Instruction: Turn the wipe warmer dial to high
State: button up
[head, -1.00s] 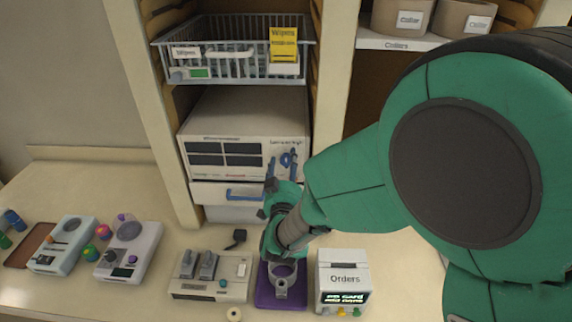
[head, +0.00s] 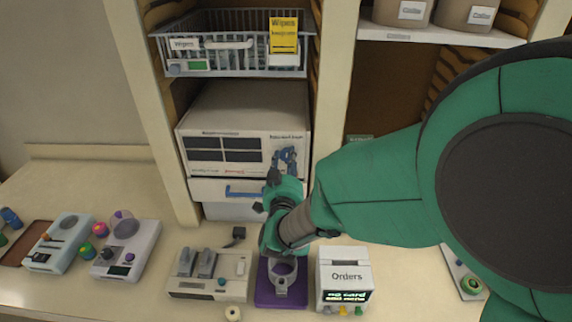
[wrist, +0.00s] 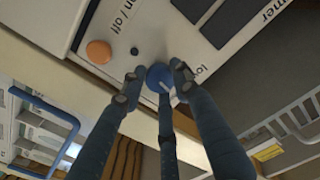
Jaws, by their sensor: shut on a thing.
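The wipe warmer (head: 243,108) is a white box on the shelf at the middle in the head view, with dark panels on its front. In the wrist view its front panel (wrist: 112,25) is close and tilted, with an orange button by "on / off". The small blue dial (wrist: 159,78) with a pale pointer line sits on this panel, beside lettering that begins "lo". My gripper (wrist: 157,79) is shut on the dial, with dark fingers on both sides of it and a third below. In the head view my gripper (head: 285,159) is at the warmer's right front, and its fingers hide the dial.
Below the warmer is a drawer with a blue handle (head: 245,191). A wire basket (head: 235,62) hangs above it. On the counter are a switch box (head: 205,288), a purple stand (head: 280,297) and an Orders box (head: 345,270). The shelf posts are close on both sides.

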jog(key=m+b, duration=0.2)
jog(key=b, duration=0.1)
jog(key=m+b, duration=0.2)
jog(key=b, duration=0.1)
jog(key=shift+f, duration=0.3)
jog(key=m+b, duration=0.2)
jog(key=b, duration=0.1)
jog(key=shift+r, duration=0.15)
jog(key=shift+m, duration=0.3)
jog(key=o, duration=1.2)
jog(key=shift+r, duration=0.1)
jog(key=shift+s, duration=6.05)
